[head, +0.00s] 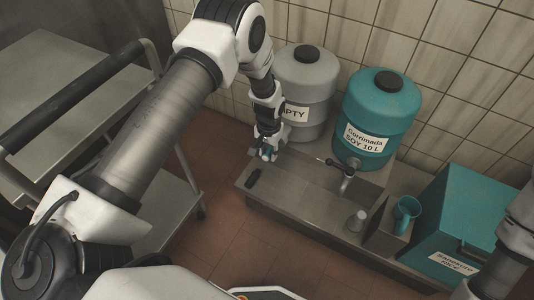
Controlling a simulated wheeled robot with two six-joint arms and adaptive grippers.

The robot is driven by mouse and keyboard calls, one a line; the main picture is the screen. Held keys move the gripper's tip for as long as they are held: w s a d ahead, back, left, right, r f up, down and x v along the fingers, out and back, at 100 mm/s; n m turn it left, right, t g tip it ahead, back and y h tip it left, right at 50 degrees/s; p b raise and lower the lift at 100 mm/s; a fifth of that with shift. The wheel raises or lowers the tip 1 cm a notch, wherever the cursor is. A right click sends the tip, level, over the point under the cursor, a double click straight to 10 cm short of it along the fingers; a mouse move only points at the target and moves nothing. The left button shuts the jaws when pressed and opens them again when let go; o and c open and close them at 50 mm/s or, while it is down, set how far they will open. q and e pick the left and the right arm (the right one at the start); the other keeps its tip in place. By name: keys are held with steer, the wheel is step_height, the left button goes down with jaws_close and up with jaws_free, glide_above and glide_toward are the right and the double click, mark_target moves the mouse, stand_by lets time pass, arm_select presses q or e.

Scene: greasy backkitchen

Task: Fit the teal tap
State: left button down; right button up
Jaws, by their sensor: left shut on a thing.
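A teal drum (378,115) labelled "Gorrimada SOY 10 L" with a black cap stands on the steel bench. A metal tap (346,181) with a dark lever shows at the foot of its front; I cannot tell how it is joined to the drum. My left gripper (267,152) points down above the bench, left of that tap and in front of a grey drum. It is shut on a small bluish thing (266,156), mostly hidden by the fingers; I cannot tell whether it is the teal tap. My right gripper is out of view.
The grey drum (305,85) reads "...PTY". On the low steel bench (295,190) lies a small black thing (253,177). A pale cup (356,220), a teal mug (405,214) and a teal rice box (465,215) stand to the right. A steel trolley (65,70) is at left.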

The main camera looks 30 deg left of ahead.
arm_select(q)
steer(key=shift+w, duration=0.45)
steer(key=c, duration=0.8)
jaws_free()
steer(key=shift+o, duration=0.2)
step_height(320, 180, up, 12)
steer(key=shift+d, duration=0.1)
